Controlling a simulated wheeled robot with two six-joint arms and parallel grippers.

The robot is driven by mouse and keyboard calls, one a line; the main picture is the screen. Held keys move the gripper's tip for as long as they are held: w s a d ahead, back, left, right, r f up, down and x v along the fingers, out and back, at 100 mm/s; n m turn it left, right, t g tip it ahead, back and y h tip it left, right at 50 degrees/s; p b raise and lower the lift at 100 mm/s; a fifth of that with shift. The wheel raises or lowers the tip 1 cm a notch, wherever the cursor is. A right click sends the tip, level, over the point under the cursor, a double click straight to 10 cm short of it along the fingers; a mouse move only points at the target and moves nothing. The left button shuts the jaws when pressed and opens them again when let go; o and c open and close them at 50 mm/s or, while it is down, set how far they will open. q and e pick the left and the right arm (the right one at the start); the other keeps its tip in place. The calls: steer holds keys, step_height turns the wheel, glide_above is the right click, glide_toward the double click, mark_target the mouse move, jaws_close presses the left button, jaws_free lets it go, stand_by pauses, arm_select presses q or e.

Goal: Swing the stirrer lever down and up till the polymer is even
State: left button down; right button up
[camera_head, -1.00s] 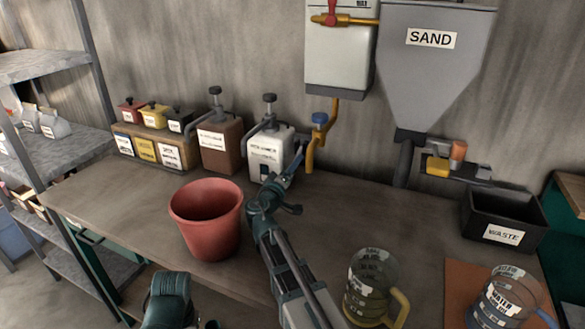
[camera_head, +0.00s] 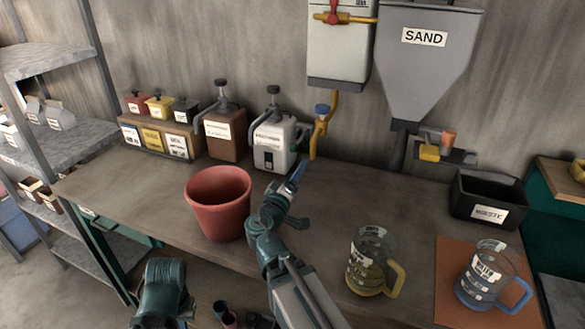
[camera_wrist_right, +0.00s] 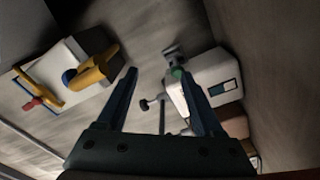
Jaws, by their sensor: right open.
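The white polymer container (camera_head: 272,138) stands on the bench against the wall, with a dark knobbed top, a spout and a small dark window. It also shows in the right wrist view (camera_wrist_right: 213,78), tilted by the camera. A dark lever with a round knob (camera_wrist_right: 146,104) shows beside it there, between my fingers. I cannot tell whether this lever is the stirrer's. My right gripper (camera_head: 298,174) is open and empty, in front of and to the right of the container. Its two fingers (camera_wrist_right: 160,76) point toward the container's side, with no clear contact.
A red bucket (camera_head: 218,205) stands left of my right arm. A brown container (camera_head: 226,135) stands left of the white one. A yellow pipe with a blue tap (camera_head: 321,125) hangs close to the right. Two measuring jugs (camera_head: 372,262) (camera_head: 487,278) and a waste bin (camera_head: 487,197) stand further right.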

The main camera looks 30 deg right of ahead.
steer(key=shift+r, duration=0.15)
steer(key=shift+c, duration=1.3)
steer(key=w+r+m+p, duration=0.1)
steer(key=r+p, duration=0.1)
steer(key=p, duration=0.1)
steer(key=w+a+r+m+g+p, duration=0.1)
steer(key=r+p, duration=0.1)
steer(key=p, duration=0.1)
steer(key=w+r+m+g+p, duration=0.1)
steer(key=m+p, duration=0.1)
steer(key=p, duration=0.1)
steer(key=shift+w+a+r, duration=0.1)
steer(key=shift+a+r, duration=0.05)
steer(key=shift+r, duration=0.25)
jaws_close()
steer(key=w+a+r+m+g+y+p, duration=0.2)
steer(key=m+p, duration=0.5)
steer(key=p, duration=0.5)
steer(key=shift+w+a+r+g+y, duration=0.3)
steer(key=shift+w+a+r+g, duration=0.45)
steer(key=shift+a+r, duration=0.65)
